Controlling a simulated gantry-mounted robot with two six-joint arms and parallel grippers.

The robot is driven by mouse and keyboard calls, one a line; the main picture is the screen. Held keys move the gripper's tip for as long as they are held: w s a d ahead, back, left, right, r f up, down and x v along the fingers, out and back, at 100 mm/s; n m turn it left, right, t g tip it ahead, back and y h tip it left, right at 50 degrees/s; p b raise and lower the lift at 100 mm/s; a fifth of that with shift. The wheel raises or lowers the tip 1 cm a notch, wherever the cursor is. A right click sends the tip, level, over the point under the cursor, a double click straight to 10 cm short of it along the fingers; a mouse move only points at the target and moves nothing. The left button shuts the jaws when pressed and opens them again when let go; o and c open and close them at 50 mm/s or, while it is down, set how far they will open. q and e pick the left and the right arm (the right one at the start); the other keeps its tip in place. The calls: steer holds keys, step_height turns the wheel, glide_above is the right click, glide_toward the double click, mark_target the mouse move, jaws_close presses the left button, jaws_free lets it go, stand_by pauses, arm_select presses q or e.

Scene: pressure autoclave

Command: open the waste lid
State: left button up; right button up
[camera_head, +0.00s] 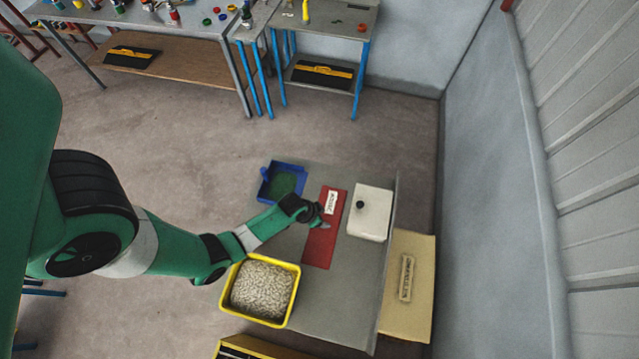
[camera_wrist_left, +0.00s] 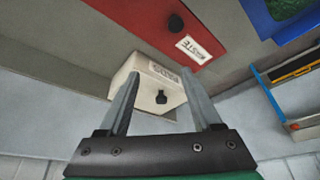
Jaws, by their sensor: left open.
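A red flat panel (camera_head: 321,249) with a white label lies on the grey table; in the wrist view this red panel (camera_wrist_left: 140,20) shows a black knob (camera_wrist_left: 176,22) and a label reading WASTE. In the head view the panel's knob is hidden by my gripper. My left gripper (camera_head: 323,220) is over the middle of the red panel. In the wrist view the left gripper (camera_wrist_left: 160,76) has its two fingers wide apart with nothing held, and the red panel's knob lies beyond the fingertips. My right gripper does not show.
A white box (camera_head: 370,214) with a black knob stands just right of the panel. A blue tray (camera_head: 268,187) is at the back left, a yellow tray of pale pellets (camera_head: 233,299) at the front left. A tan labelled box (camera_head: 420,265) sits beyond the table's right edge.

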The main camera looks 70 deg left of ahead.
arm_select(q)
steer(key=shift+p+v, duration=0.5)
steer(key=shift+v, duration=0.6)
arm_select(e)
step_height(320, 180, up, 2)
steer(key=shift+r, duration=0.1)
